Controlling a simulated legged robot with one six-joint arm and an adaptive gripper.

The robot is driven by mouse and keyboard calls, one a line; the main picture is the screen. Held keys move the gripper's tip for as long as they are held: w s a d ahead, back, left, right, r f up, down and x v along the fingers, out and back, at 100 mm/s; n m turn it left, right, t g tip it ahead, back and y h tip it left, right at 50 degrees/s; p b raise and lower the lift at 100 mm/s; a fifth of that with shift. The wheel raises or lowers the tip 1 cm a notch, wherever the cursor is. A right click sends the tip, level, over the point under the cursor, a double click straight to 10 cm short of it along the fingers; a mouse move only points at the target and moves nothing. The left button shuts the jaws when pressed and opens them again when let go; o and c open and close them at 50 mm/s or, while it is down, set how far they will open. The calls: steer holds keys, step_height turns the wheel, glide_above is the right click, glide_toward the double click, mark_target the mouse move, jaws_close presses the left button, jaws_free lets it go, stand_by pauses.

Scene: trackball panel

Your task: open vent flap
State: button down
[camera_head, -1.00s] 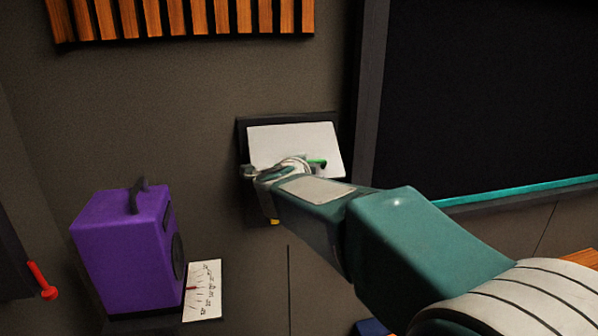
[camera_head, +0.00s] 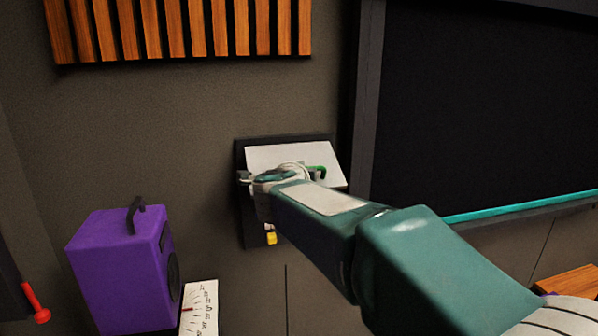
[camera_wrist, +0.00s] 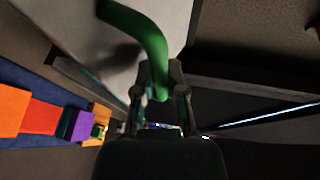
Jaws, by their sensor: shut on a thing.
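The vent flap (camera_head: 290,157) is a white panel in a dark frame (camera_head: 240,215) on the wall. It sits tilted out of the frame, its lower edge away from the wall. A green handle (camera_head: 321,170) is on the flap; in the wrist view the curved green handle (camera_wrist: 150,38) runs down between my fingers. My gripper (camera_wrist: 161,85) is shut on the green handle. In the head view my wrist hides the lower left of the flap and most of the grip.
A purple speaker (camera_head: 115,265) stands at lower left beside a white dial card (camera_head: 200,305). A red lever (camera_head: 36,303) is at the far left. A large dark screen (camera_head: 490,100) with a teal strip is at right. A yellow piece (camera_head: 271,239) shows below my wrist.

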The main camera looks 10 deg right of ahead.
steer(key=c, duration=0.7)
jaws_free()
steer(key=shift+w, duration=0.1)
steer(key=v, duration=1.2)
